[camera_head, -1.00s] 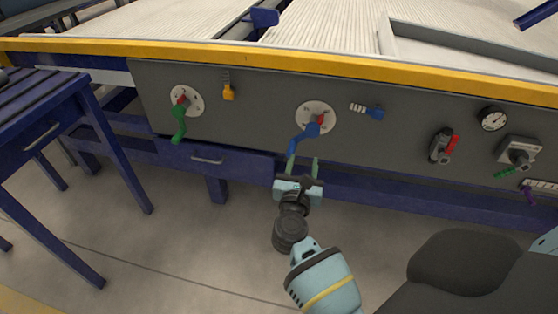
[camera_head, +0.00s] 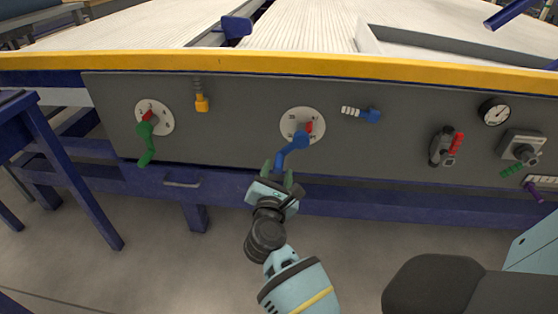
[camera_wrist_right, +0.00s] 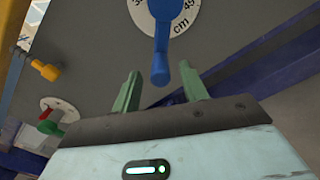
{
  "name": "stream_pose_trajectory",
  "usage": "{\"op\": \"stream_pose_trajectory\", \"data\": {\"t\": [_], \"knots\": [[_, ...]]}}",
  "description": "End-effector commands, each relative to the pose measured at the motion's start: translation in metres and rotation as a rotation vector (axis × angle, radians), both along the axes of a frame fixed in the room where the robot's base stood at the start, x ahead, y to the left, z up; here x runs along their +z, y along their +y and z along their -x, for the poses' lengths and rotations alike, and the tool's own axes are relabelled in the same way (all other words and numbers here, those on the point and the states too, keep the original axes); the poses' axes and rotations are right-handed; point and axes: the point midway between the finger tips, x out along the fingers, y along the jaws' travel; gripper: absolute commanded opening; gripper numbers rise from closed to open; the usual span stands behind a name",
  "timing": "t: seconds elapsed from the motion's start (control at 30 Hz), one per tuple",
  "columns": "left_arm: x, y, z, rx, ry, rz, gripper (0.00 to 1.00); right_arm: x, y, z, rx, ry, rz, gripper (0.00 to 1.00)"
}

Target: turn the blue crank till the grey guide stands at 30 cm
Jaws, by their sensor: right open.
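The blue crank (camera_head: 294,147) is on a round white dial (camera_head: 290,124) in the middle of the grey front panel. Its arm hangs down and to the left, and a red pointer shows at its hub. My right gripper (camera_head: 278,174) is open just below the handle's lower end. In the right wrist view the crank (camera_wrist_right: 161,50) hangs with its handle end between the two open fingers (camera_wrist_right: 160,88); contact cannot be told. A grey bar (camera_head: 455,48) lies on the ribbed table top; I cannot tell if it is the guide. My left gripper is not in view.
A green crank (camera_head: 146,145) and a yellow knob (camera_head: 202,103) are to the left on the panel. A blue knob (camera_head: 373,115), a red-handled lever (camera_head: 456,144) and a gauge (camera_head: 494,112) are to the right. A blue beam (camera_head: 380,206) runs below the panel.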

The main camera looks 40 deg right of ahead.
Motion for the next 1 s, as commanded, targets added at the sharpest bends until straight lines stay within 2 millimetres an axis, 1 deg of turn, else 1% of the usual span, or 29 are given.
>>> {"op": "stream_pose_trajectory", "data": {"t": [0.03,0.13,0.3,0.5,0.73,1.0], "knots": [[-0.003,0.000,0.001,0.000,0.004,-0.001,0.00,0.000,-0.007,-0.006,0.000,-0.001,0.003,0.43],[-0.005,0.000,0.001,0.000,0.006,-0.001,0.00,0.000,-0.019,-0.016,-0.001,0.001,0.004,0.43],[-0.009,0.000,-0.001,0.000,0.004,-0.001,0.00,-0.001,-0.033,-0.029,0.000,0.001,0.004,0.43],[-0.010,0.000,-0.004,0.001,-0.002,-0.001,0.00,0.000,-0.040,-0.035,0.001,0.001,0.002,0.43],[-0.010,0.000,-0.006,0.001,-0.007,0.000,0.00,0.000,-0.041,-0.035,0.001,0.001,0.002,0.43],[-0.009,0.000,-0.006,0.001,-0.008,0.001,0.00,0.000,-0.040,-0.035,0.001,0.001,0.002,0.08]]}}
